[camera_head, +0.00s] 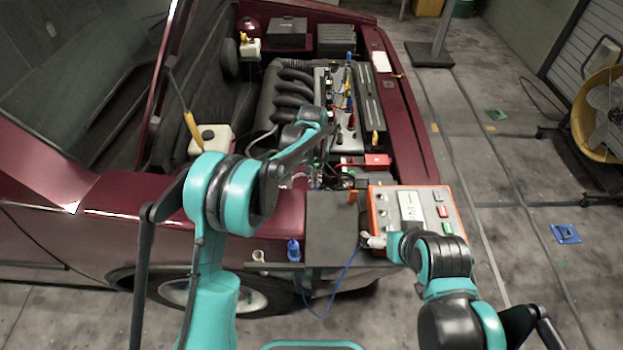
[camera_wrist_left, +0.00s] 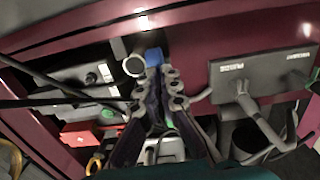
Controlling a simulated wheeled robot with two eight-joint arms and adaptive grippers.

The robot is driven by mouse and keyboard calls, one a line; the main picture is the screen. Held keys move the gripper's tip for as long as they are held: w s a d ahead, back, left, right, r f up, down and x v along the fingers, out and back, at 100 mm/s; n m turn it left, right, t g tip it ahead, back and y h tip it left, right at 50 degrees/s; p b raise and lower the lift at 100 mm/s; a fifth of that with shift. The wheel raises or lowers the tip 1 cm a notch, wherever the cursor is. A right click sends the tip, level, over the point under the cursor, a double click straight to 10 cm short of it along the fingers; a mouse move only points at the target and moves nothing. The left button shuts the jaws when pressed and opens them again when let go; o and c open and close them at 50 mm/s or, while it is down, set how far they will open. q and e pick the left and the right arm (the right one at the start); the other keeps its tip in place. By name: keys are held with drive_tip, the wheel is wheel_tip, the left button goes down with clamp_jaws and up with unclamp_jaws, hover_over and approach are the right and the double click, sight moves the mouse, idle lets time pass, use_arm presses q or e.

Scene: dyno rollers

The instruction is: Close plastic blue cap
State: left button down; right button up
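The blue cap (camera_wrist_left: 154,57) shows in the left wrist view, just beyond my left fingertips. It sits beside a pale, round, open-looking neck (camera_wrist_left: 133,65). My left gripper (camera_wrist_left: 160,76) points at the cap, its fingertips close together; whether they touch or hold it I cannot tell. In the head view, my left arm reaches over the engine bay and its gripper (camera_head: 319,172) is small and partly hidden; the cap beside it cannot be made out. My right arm is at the lower right, by the orange-edged control box (camera_head: 441,197). The right fingers are not clear.
The dark red car (camera_head: 95,225) has its hood open over a crowded engine (camera_head: 280,95). A separate blue connector (camera_head: 293,250) stands near the front fender, by a dark grey panel (camera_head: 334,225). A blue cable (camera_head: 345,272) hangs nearby. Open floor lies right.

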use_arm(q)
drive_tip(key=d+y+p, duration=0.1)
drive_tip(key=d, duration=0.2)
drive_tip(key=shift+d+y, duration=0.3)
drive_tip(key=shift+d, duration=0.05)
drive_tip(key=shift+d+f, duration=0.25)
drive_tip(key=shift+d, duration=0.35)
drive_tip(key=shift+d+f, duration=0.25)
drive_tip(key=shift+d, duration=0.3)
drive_tip(key=c, duration=1.8)
unclamp_jaws()
drive_tip(key=shift+d, duration=0.1)
drive_tip(key=shift+o, duration=0.2)
wheel_tip(320, 180, up, 12)
drive_tip(key=d, duration=0.1)
